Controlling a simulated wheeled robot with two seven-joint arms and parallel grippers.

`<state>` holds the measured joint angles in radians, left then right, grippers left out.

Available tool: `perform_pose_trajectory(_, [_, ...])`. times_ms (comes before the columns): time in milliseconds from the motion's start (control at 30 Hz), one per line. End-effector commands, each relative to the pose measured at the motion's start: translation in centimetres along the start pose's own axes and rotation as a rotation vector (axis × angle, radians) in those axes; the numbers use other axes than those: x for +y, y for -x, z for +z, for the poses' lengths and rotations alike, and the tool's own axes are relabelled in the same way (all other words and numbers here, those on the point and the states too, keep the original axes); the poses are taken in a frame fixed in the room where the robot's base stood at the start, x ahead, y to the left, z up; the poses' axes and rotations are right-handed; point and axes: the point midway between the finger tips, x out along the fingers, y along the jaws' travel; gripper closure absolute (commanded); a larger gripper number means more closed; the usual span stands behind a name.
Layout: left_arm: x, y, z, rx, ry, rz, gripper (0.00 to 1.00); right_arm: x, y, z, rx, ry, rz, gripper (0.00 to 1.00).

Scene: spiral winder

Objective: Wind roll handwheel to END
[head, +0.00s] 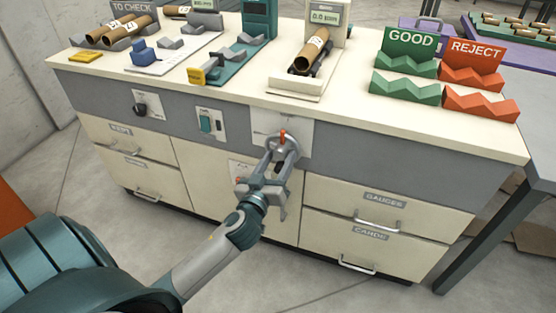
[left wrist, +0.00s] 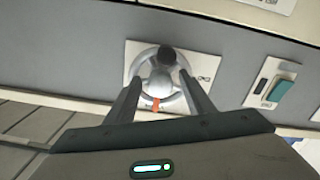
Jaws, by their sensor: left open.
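The roll handwheel (left wrist: 150,72) is a small grey wheel on a white plate (left wrist: 205,66) on the bench's grey front panel. In the left wrist view it has a dark round knob (left wrist: 167,56) at the top and an orange mark (left wrist: 156,104) at the lower rim. The wheel also shows in the head view (head: 283,143), partly hidden by my gripper. My left gripper (head: 281,154) is open, with its fingers on either side of the wheel; I cannot tell whether they touch it. The plate's markings are too small to read. My right gripper is not in view.
A teal switch (head: 206,124) and a black knob (head: 140,109) sit left of the wheel. Drawers with handles (head: 377,221) lie below. The benchtop holds a cardboard tube (head: 309,52) in a cradle, green GOOD racks (head: 405,88) and orange REJECT racks (head: 481,100).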

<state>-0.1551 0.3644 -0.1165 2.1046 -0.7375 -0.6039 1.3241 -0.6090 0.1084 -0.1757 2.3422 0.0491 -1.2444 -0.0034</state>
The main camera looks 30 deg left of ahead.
Motion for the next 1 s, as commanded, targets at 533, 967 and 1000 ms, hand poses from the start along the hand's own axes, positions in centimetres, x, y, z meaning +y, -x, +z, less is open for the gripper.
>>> perform_pose_trajectory(533, [-0.02, 0.02, 0.01, 0.000, -0.002, 0.000, 0.93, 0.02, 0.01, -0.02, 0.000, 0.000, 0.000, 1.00])
perform_pose_trajectory(967, [-0.11, 0.04, -0.11, -0.001, -0.112, -0.003, 0.93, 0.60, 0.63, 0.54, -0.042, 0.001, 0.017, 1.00])
perform_pose_trajectory(1000, [-0.11, 0.05, -0.11, -0.001, -0.136, -0.003, 0.93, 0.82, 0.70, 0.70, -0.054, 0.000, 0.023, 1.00])
